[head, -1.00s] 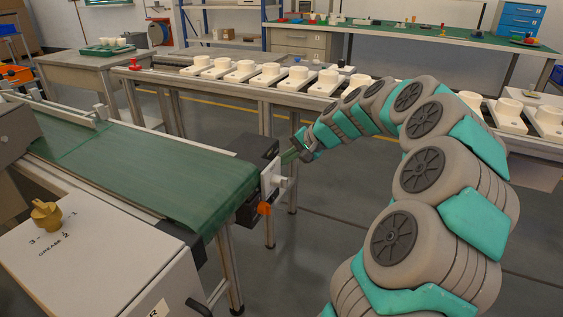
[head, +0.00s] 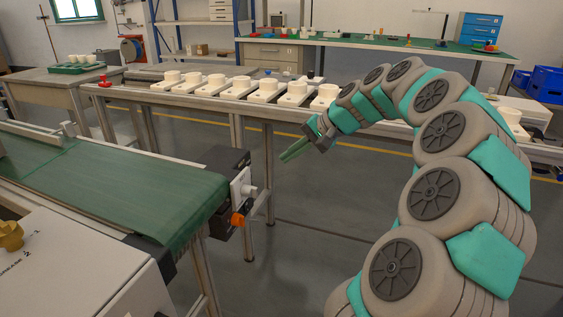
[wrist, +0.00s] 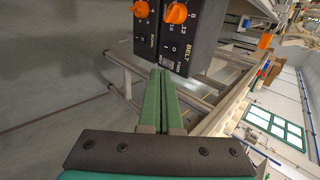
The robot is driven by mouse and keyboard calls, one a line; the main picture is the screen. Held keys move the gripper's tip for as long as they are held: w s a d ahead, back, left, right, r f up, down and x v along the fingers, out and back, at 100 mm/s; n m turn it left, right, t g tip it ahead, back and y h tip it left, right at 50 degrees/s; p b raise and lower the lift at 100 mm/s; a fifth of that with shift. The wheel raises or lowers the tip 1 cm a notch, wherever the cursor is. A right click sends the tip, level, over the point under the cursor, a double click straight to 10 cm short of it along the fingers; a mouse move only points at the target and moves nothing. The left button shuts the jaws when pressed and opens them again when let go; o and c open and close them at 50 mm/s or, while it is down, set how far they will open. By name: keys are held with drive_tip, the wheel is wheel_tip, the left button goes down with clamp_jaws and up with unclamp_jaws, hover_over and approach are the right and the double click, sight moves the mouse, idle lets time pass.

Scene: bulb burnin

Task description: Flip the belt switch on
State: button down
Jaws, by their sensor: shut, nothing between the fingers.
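In the wrist view, a dark control box (wrist: 188,35) marked BELT has an orange knob (wrist: 176,13) and 0 and 1 marks. A small grey switch (wrist: 169,63) appears low on its face, just beyond my fingertips; its position is too small to tell. My gripper (wrist: 161,73) is shut and empty, its two green fingers together and pointing at the lower part of the box. In the head view, my gripper (head: 284,157) hangs in the air, right of the dark box (head: 228,162) at the conveyor's end, with a clear gap between them.
A second dark box with an orange knob (wrist: 140,9) stands left of the BELT box. The green conveyor belt (head: 110,185) runs to the left. Behind is a rail table (head: 150,97) with several white blocks. The floor below my gripper is clear.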

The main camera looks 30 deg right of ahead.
drive_tip(key=shift+a+f+b, duration=0.1)
drive_tip(key=shift+a+b, duration=0.05)
drive_tip(key=shift+b, duration=0.4)
drive_tip(key=shift+s+d+f+b, duration=0.15)
drive_tip(key=shift+d+f+b, duration=0.15)
drive_tip(key=shift+f+b, duration=0.35)
drive_tip(key=w+a+r+x, duration=0.1)
drive_tip(key=x, duration=1.2)
drive_tip(key=shift+r, duration=0.2)
drive_tip(key=shift+w, duration=0.1)
